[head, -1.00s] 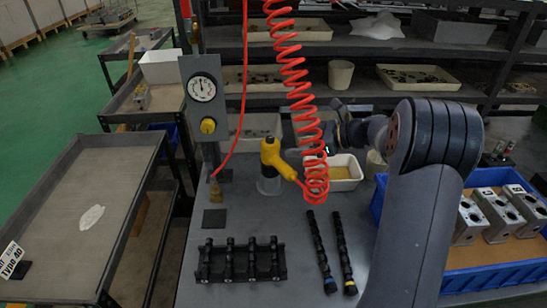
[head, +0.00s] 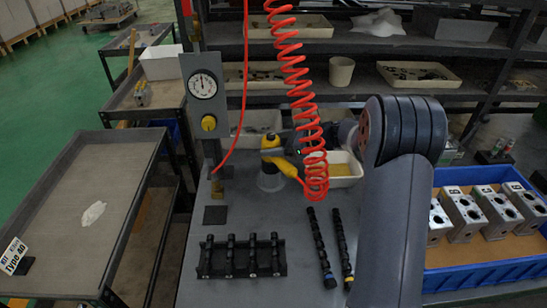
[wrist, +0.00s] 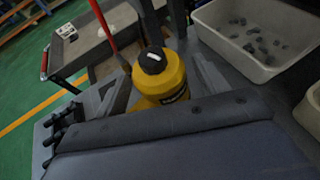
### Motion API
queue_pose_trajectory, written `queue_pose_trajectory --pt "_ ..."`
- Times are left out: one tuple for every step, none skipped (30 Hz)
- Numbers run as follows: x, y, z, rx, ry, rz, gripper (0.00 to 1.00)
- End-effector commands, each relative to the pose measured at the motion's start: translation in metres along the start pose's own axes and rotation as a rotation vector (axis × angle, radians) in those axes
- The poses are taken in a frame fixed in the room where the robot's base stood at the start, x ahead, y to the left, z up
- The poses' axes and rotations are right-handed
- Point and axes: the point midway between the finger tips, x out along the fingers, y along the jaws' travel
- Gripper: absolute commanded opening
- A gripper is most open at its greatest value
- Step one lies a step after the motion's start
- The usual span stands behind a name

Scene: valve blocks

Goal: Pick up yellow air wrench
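The yellow air wrench (head: 273,158) stands in a pale round holder (head: 269,181) on the grey bench, with the red coiled hose in front of its right side. My gripper (head: 287,140) is at the wrench's upper right, partly hidden by the hose and my arm. A broad dark part of my gripper fills the bottom of the wrist view and hides the wrench's lower part.
The red coiled hose (head: 294,72) hangs near my arm. A gauge post (head: 203,92) stands left of the wrench. A white bin (head: 344,170) sits behind right. A black rack (head: 243,257) and two dark rods lie in front; a blue tray (head: 495,272) holds metal blocks.

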Motion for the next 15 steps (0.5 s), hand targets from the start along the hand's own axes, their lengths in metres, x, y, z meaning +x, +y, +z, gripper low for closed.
queue_pose_trajectory --pt "-0.0001 0.0000 0.0000 0.000 0.000 0.000 0.65" --pt "-0.0002 0.0000 0.0000 0.000 0.000 0.000 0.62" --pt "-0.0002 0.0000 0.0000 0.000 0.000 0.000 0.59" --pt "-0.0002 0.0000 0.0000 0.000 0.000 0.000 0.57" --pt "-0.0002 0.0000 0.0000 0.000 0.000 0.000 0.54" --pt "-0.0003 0.0000 0.0000 0.000 0.000 0.000 0.51" --pt "-0.0003 0.0001 0.0000 0.000 0.000 0.000 0.49" --pt "-0.0003 0.0000 0.0000 0.000 0.000 0.000 0.46" --pt "-0.0003 0.0001 0.0000 0.000 0.000 0.000 0.43" --pt "-0.0003 0.0001 0.0000 0.000 0.000 0.000 0.40" --pt "-0.0003 0.0001 0.0000 0.000 0.000 0.000 0.38" --pt "-0.0003 0.0001 0.0000 0.000 0.000 0.000 0.35" --pt "-0.0003 0.0000 0.0000 0.000 0.000 0.000 0.32" --pt "-0.0003 0.0000 0.0000 0.000 0.000 0.000 0.30" --pt "-0.0003 0.0001 0.0000 0.000 0.000 0.000 0.27"
